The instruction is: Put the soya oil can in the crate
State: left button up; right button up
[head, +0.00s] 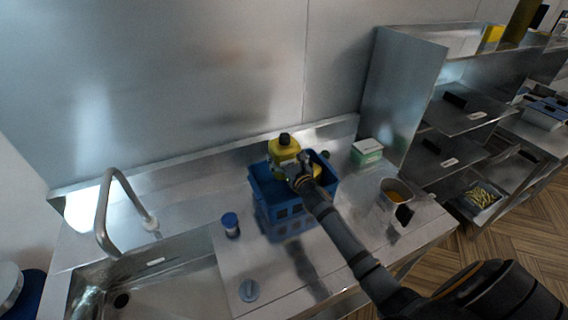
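A yellow can with a black cap (284,146), which looks like the soya oil can, is at the left part of the blue crate (268,201) in the head view. Its top stands above the crate's rim. Its base is hidden, so I cannot tell whether it rests on the crate's floor. My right gripper (298,168) is over the crate, against the can's right front side. The fingers are small and overlap the can, so whether they are closed on it is unclear. More yellow (316,170) shows just right of the gripper, partly hidden. My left gripper is out of view.
A blue-capped jar (231,225) stands left of the crate, near the sink (150,290) and tap (104,205). A green-and-white box (367,152) and a metal pot (396,194) stand to the right. A steel wall runs behind.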

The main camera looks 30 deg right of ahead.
jog(key=shift+w+f, duration=0.2)
jog(key=shift+f, duration=0.1)
notch_tip(320, 180, down, 3)
jog(key=b, duration=0.3)
jog(key=shift+f, duration=0.15)
jog(key=shift+w, duration=0.15)
jog(key=shift+f+b, duration=0.2)
jog(key=shift+b, duration=0.1)
jog(key=o, duration=1.3)
jog(key=shift+c, duration=0.2)
